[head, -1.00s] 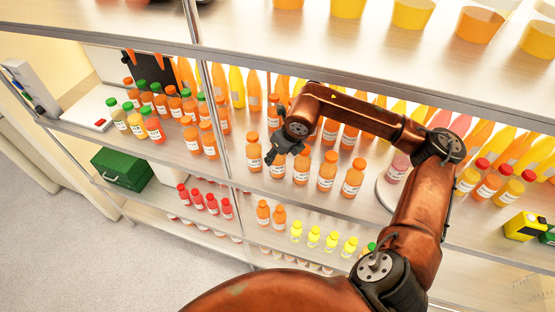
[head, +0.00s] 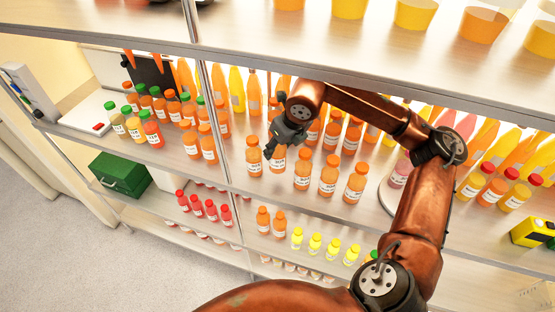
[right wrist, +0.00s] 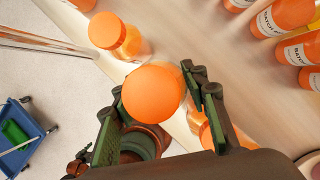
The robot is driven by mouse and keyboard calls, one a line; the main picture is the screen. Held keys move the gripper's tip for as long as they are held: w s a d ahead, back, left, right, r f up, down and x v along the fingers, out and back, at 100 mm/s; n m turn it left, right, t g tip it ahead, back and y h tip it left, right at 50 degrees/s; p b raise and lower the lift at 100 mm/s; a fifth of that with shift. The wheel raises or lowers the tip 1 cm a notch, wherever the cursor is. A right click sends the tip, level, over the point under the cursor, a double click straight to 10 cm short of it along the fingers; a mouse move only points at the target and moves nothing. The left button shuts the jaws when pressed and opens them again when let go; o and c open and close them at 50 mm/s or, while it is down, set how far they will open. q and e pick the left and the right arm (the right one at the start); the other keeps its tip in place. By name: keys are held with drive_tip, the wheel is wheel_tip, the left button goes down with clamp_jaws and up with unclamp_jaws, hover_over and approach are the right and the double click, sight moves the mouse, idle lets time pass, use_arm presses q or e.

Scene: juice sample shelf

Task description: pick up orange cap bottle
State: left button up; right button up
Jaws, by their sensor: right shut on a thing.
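My right gripper (head: 271,150) is over the front row of the middle shelf, shut on an orange cap bottle (head: 278,164) of orange juice with a white label. In the right wrist view the round orange cap (right wrist: 153,92) lies between the two fingers of the right gripper (right wrist: 150,108). The cap hides most of the bottle's body there. The bottle looks upright and slightly higher than its neighbours. My left gripper is in neither view.
Similar orange cap bottles stand close by, one on the left (head: 254,158) and others on the right (head: 303,170). More rows stand behind. The upper shelf board (head: 330,62) runs above my arm. A shelf post (head: 214,110) stands at the left.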

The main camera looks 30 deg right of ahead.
drive_tip(key=s+a+r+b, duration=0.1)
drive_tip(key=s+a+r, duration=0.1)
drive_tip(key=s+a, duration=0.4)
drive_tip(key=s+a+r+b, duration=0.2)
drive_tip(key=s+a, duration=0.4)
drive_tip(key=a, duration=0.3)
drive_tip(key=shift+s+r, duration=0.35)
drive_tip(key=shift+r, duration=0.25)
